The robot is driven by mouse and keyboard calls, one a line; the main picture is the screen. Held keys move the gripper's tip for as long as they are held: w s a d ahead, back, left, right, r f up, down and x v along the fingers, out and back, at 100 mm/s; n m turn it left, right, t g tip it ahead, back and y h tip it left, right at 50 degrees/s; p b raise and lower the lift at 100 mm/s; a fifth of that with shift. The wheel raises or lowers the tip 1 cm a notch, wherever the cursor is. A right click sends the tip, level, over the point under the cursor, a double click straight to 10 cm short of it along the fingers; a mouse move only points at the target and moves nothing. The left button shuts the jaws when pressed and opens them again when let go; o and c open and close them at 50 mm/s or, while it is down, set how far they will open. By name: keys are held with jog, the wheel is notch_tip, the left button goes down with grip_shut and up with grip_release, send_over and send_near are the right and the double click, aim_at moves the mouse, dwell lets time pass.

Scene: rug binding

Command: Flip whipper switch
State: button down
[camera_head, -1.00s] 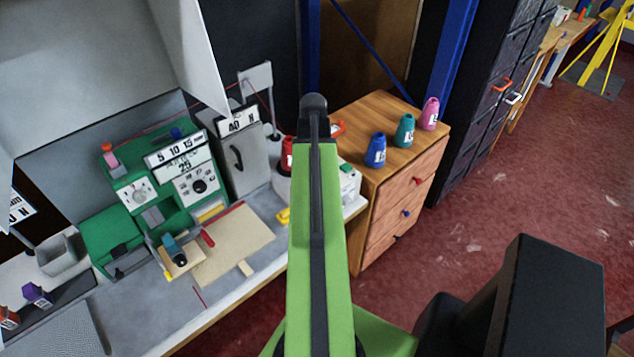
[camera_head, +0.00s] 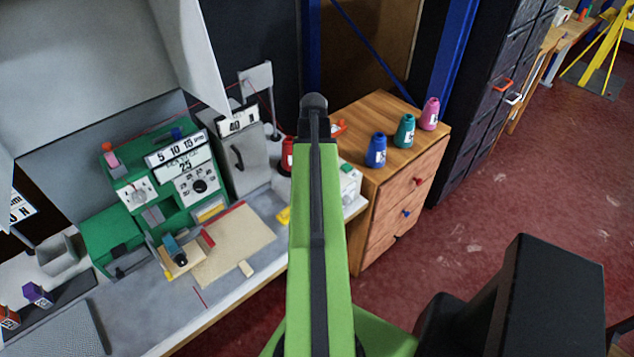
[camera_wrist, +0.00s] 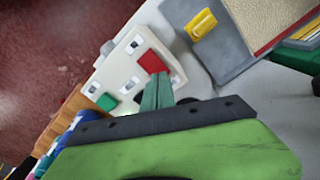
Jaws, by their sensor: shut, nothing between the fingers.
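A white switch box (camera_wrist: 125,70) fills the middle of the wrist view. It has a red button (camera_wrist: 152,62), a green button (camera_wrist: 106,102) and several small pale switches with dark marks. I cannot tell which one is the whipper switch. My gripper (camera_wrist: 160,78) is shut and empty, its fingertips in front of the box close to the red button. I cannot tell whether they touch it. In the head view the box (camera_head: 350,182) shows partly beside my green arm, at the bench's right end; the arm hides its left part and my gripper.
A wooden drawer cabinet (camera_head: 400,190) with several coloured cones stands right of the bench. A green machine (camera_head: 150,200) and a beige mat (camera_head: 240,240) are on the bench (camera_head: 190,320). A yellow piece (camera_wrist: 201,24) lies near the box. Red floor is open at right.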

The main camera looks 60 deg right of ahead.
jog(key=shift+f+b, duration=0.95)
dwell(0.4)
jog(key=shift+r, duration=0.1)
notch_tip(320, 180, up, 7)
jog(key=p, duration=0.7)
